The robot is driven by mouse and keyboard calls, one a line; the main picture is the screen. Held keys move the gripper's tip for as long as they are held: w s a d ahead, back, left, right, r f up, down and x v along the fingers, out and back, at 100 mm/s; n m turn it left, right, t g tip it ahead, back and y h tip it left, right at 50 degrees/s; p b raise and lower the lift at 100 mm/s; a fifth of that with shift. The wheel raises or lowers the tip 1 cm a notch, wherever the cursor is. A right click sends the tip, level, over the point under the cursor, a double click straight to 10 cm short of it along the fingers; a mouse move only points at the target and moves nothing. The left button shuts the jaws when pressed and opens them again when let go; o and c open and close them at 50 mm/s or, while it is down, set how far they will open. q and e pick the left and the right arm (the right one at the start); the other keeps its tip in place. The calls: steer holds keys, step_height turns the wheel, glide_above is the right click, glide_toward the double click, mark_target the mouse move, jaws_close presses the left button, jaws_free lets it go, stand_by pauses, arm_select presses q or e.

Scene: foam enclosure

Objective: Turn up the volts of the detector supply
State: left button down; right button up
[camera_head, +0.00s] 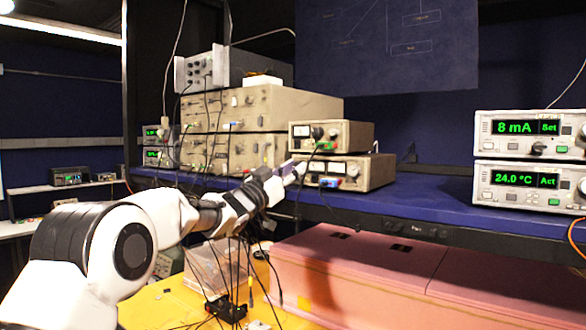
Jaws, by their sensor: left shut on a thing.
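Two small beige instruments with dial meters are stacked on the blue shelf, an upper unit (331,136) and a lower unit (368,172). No label is legible, so I cannot tell for sure which is the detector supply. My left gripper (298,168) reaches in from the left to the left part of the lower unit's front panel. It is shut on a small knob there, which its fingers hide. The lower unit's meter and its blue and red terminals (330,182) show right of the fingers. My right gripper is out of view.
Larger beige instruments (262,108) with hanging cables stand behind my left arm. Two white units (528,185) with green displays reading 8 mA and 24.0 °C stand at right. Pink foam blocks (400,280) lie below the blue shelf (430,207). Its right-middle stretch is clear.

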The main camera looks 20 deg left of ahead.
arm_select(q)
steer(key=m+h, duration=0.1)
steer(key=m, duration=0.1)
steer(key=m+g, duration=0.1)
steer(key=m, duration=0.2)
steer(key=shift+a+g+h+p, duration=0.1)
steer(key=shift+g+h+p, duration=0.2)
steer(key=shift+h, duration=0.1)
steer(key=m+g, duration=0.1)
steer(key=m, duration=0.2)
steer(key=m+g+h, duration=0.1)
steer(key=m, duration=0.2)
steer(key=shift+w, duration=0.1)
steer(key=m+g, duration=0.2)
steer(key=m, duration=0.3)
steer(key=shift+a+r, duration=0.1)
steer(key=shift+r, duration=0.05)
steer(key=shift+r+m+g+y, duration=0.1)
steer(key=shift+m+g+y, duration=0.45)
steer(key=shift+m, duration=1.65)
steer(key=shift+g, duration=0.25)
steer(key=c, duration=0.9)
jaws_free()
steer(key=shift+c, duration=0.2)
